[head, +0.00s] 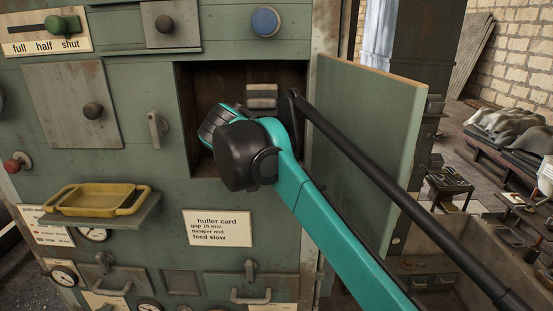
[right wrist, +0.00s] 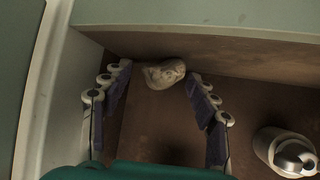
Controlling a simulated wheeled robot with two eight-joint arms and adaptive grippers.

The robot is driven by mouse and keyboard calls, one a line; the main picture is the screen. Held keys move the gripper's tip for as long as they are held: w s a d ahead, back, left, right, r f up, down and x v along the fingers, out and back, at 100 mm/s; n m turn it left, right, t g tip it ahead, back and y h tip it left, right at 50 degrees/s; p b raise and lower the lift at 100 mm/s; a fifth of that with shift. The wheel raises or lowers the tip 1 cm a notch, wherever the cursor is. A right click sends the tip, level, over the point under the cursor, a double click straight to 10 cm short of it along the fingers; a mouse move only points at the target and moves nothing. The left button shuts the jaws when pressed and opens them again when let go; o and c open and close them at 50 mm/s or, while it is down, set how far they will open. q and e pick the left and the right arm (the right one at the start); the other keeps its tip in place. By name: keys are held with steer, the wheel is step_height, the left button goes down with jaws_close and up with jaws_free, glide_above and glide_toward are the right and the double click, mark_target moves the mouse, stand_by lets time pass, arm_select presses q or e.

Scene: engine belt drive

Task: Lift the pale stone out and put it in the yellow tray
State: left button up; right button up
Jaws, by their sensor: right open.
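The pale stone (right wrist: 165,73) lies on the brown floor of the compartment in the right wrist view, close to a wall. My right gripper (right wrist: 158,76) is open, with one finger on each side of the stone and a gap to each. In the head view my teal right arm reaches into the open compartment (head: 188,110) of the green cabinet; its fingers and the stone are hidden there. The yellow tray (head: 72,209) sits on a small shelf at the left of the cabinet front and looks empty. My left gripper is not in view.
The green door (head: 375,120) stands open at the compartment's right. A pale fitting (head: 262,92) shows inside at the back. A pale round part with a dark knob (right wrist: 292,152) is at the lower right of the wrist view. Handles and knobs stick out of the cabinet front.

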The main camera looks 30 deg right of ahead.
steer(key=shift+s+a+r, duration=0.15)
steer(key=shift+s+a, duration=0.1)
steer(key=shift+a, duration=0.2)
steer(key=c, duration=0.3)
steer(key=shift+w+d, duration=0.1)
steer(key=shift+d, duration=0.1)
jaws_close()
steer(key=shift+a+r, duration=0.1)
